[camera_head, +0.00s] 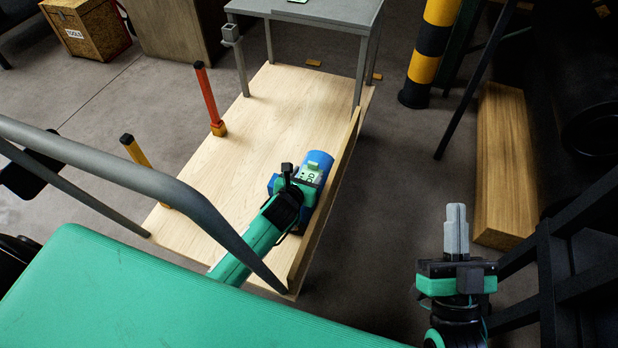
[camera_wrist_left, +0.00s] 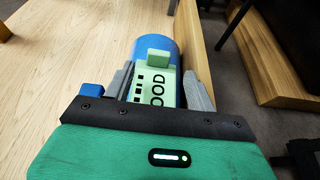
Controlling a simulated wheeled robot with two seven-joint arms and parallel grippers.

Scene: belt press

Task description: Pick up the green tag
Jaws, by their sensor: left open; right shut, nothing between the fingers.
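The green tag (camera_wrist_left: 157,86) is a pale green plate with black letters, of which "OOD" shows, dark squares and a raised block at its far end. It appears to lie on or against a blue cylinder (camera_wrist_left: 150,48). The tag (camera_head: 312,177) and the blue cylinder (camera_head: 319,160) also show in the head view, beside the wooden board's raised edge. My left gripper (camera_wrist_left: 158,85) is open, with its grey fingers on either side of the tag; I cannot tell whether they touch it. My right gripper (camera_head: 456,215) is shut and empty, over the floor at the right.
The pale wooden board (camera_head: 260,120) has a raised edge (camera_head: 330,205) close right of my left gripper. Red (camera_head: 208,95) and yellow (camera_head: 145,165) posts stand along its left side. A grey rail (camera_head: 150,185) crosses in front. A grey table (camera_head: 335,12) stands behind.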

